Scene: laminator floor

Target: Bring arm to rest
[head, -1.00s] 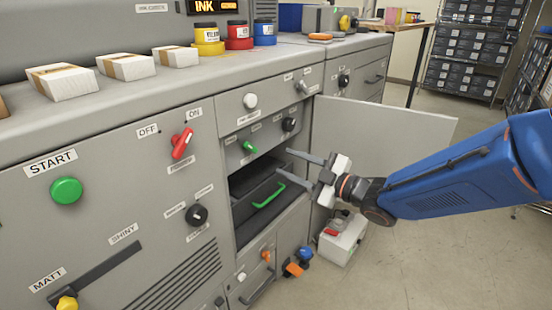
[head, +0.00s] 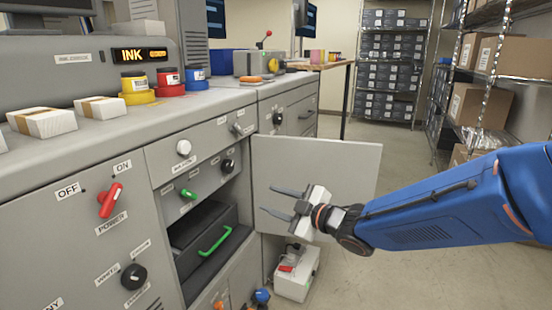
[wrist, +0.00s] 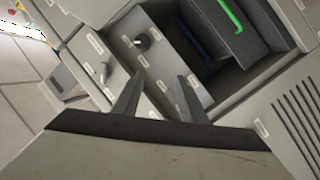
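My gripper (head: 283,203) is at the end of my blue arm, in front of the open cabinet door (head: 330,165) in the head view. Its two fingers are apart with nothing between them. They point left towards the machine front and touch nothing that I can see. In the wrist view my gripper (wrist: 160,98) also shows both fingers spread and empty. Beyond them is the open compartment with the dark drawer (head: 205,242) and its green handle (head: 214,241).
The open door stands close behind my gripper. A white box (head: 297,275) sits on the floor below it. The machine (head: 75,215) carries a red power switch (head: 110,200) and knobs. Shelving (head: 388,65) stands at the back. The floor on the right is clear.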

